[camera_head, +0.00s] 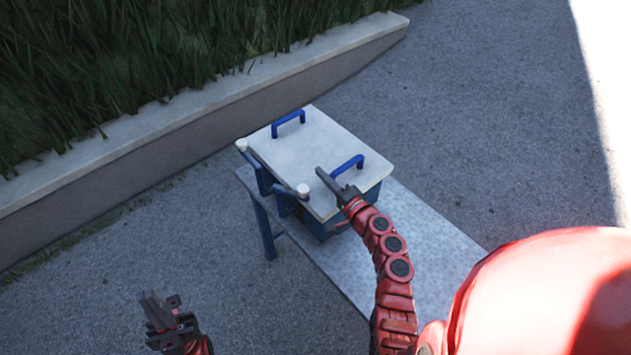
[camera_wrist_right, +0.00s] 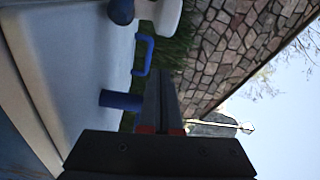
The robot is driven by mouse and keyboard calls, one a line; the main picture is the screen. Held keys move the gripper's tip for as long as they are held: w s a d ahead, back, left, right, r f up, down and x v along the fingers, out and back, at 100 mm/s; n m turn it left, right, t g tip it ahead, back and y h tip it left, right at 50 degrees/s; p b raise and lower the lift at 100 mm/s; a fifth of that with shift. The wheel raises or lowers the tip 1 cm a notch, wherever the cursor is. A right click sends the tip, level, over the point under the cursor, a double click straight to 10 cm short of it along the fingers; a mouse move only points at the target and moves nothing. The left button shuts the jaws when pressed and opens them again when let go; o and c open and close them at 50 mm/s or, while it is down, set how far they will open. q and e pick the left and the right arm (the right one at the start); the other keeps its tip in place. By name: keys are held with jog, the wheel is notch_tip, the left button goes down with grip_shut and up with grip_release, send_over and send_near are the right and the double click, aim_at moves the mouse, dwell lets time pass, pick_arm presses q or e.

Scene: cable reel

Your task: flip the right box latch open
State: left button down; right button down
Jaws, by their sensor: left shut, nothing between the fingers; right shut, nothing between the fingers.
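A blue box (camera_head: 369,195) with a pale lid (camera_head: 310,140) stands on a table. The lid has a blue handle (camera_head: 288,122) at the far side and another (camera_head: 347,165) at the near side. Both handles appear in part in the right wrist view. I cannot clearly make out the right latch; part of the box's near side is hidden behind my right arm. My right gripper (camera_head: 322,174) is shut and empty, over the lid's near part, left of the near handle. Its fingers (camera_wrist_right: 160,88) also show in the right wrist view. My left gripper (camera_head: 152,306) is shut and empty, low on the left, away from the box.
The grey tabletop (camera_head: 425,235) is bare to the right of the box. A low concrete wall (camera_head: 190,125) with grass stands behind. Open pavement (camera_head: 490,100) lies to the right.

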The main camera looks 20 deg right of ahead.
aim_at(304, 193)
jog(key=s+a, duration=0.1)
jog(key=a+p, duration=0.1)
jog(key=s+a, duration=0.1)
jog(key=shift+s+a+f, duration=0.15)
jog(key=shift+s+f, duration=0.1)
jog(key=shift+s, duration=0.1)
jog(key=shift+w+f, duration=0.1)
jog(key=shift+s+a+f+m+h+b, duration=0.25)
jog(key=shift+s+a+m+h+b, duration=0.2)
jog(key=shift+h, duration=0.35)
jog(key=a+m+h+b, duration=0.1)
jog(key=h, duration=0.1)
jog(key=s+m+h+b, duration=0.1)
jog(key=shift+s+a+t+h+b, duration=0.3)
jog(key=shift+a+t+h+b, duration=0.1)
jog(key=shift+s+a+r+m+h+b, duration=0.2)
jog(key=shift+s+a+m+h+b, duration=0.3)
jog(key=shift+m+b, duration=0.1)
jog(key=shift+r, duration=0.1)
